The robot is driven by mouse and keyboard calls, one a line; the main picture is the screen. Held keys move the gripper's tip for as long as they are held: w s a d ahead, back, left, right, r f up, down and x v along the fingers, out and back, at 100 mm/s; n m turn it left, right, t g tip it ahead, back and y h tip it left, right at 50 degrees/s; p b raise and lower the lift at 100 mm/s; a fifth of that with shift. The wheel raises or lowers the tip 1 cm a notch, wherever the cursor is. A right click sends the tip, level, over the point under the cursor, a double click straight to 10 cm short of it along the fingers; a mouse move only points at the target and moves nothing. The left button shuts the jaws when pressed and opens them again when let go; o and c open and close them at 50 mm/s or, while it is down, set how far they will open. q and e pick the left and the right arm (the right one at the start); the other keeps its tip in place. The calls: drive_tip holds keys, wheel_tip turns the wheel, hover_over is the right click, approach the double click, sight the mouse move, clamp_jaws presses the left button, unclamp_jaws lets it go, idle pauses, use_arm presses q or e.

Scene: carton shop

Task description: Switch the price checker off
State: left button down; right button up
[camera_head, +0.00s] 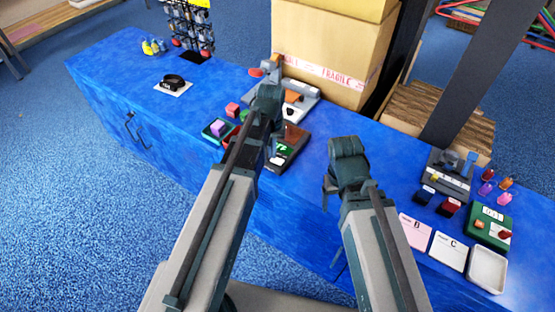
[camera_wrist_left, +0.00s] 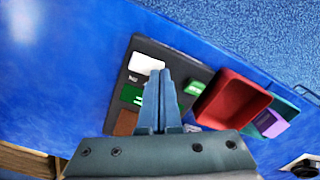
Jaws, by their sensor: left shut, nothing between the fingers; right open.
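A dark flat device (camera_head: 292,148) with a green display and a white patch lies on the blue counter, and looks like the price checker. It also shows in the left wrist view (camera_wrist_left: 138,72), with a brown patch and a small green block (camera_wrist_left: 194,88). My left gripper (camera_wrist_left: 161,72) is shut and empty, with its fingertips over this device beside the white patch. Whether they touch it I cannot tell. In the head view the left wrist partly hides the device. My right gripper (camera_head: 329,188) is open and empty near the counter's front edge.
A red tray (camera_wrist_left: 232,98) stands beside the dark device. A green one with a purple block (camera_wrist_left: 271,124) is beyond it. A big carton (camera_head: 335,48) stands behind. At right are a green device (camera_head: 488,228), cards and a white tray (camera_head: 487,270). The left counter is mostly clear.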

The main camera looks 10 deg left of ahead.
use_arm(q)
wheel_tip(320, 180, up, 7)
drive_tip(key=p, duration=0.6)
drive_tip(key=shift+f, duration=0.15)
drive_tip(key=s+d+r+m+y+p, duration=0.1)
drive_tip(key=s+d+m, duration=0.4)
drive_tip(key=s+d, duration=0.5)
drive_tip(key=s+r+p, duration=0.1)
drive_tip(key=s, duration=0.3)
drive_tip(key=shift+s+d+r+m+p, duration=0.2)
drive_tip(key=shift+d+m+p, duration=0.1)
drive_tip(key=shift+m, duration=0.1)
